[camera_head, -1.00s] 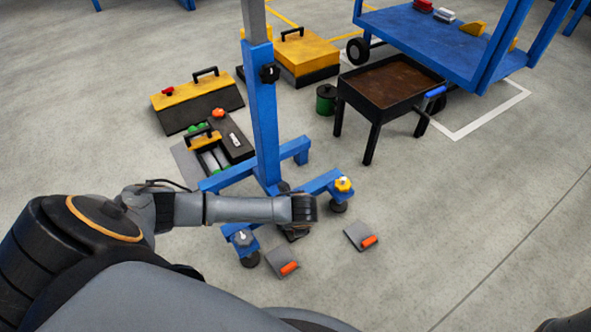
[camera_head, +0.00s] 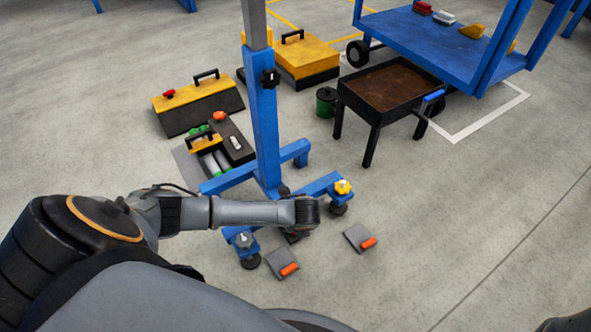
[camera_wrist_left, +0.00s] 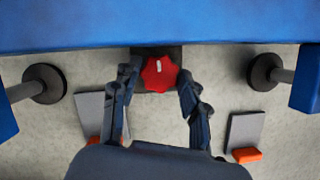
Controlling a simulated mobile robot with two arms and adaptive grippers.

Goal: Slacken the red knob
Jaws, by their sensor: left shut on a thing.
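The red knob (camera_wrist_left: 159,74) is lobed, with a white mark near its upper edge, and sits just below the blue beam (camera_wrist_left: 160,25) in the left wrist view. My left gripper (camera_wrist_left: 158,79) has one finger on each side of the knob and is shut on it. In the head view the knob is hidden by my left wrist, at the foot of the blue stand (camera_head: 265,125). A yellow knob (camera_head: 343,187) and a grey knob (camera_head: 243,240) sit on the other feet of the stand. My right gripper is not in view.
Two grey plates with orange ends (camera_head: 282,264) (camera_head: 359,238) lie on the floor near the stand. Toolboxes (camera_head: 198,103) stand behind it on the left. A black tray table (camera_head: 390,90) and blue cart (camera_head: 430,45) stand right.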

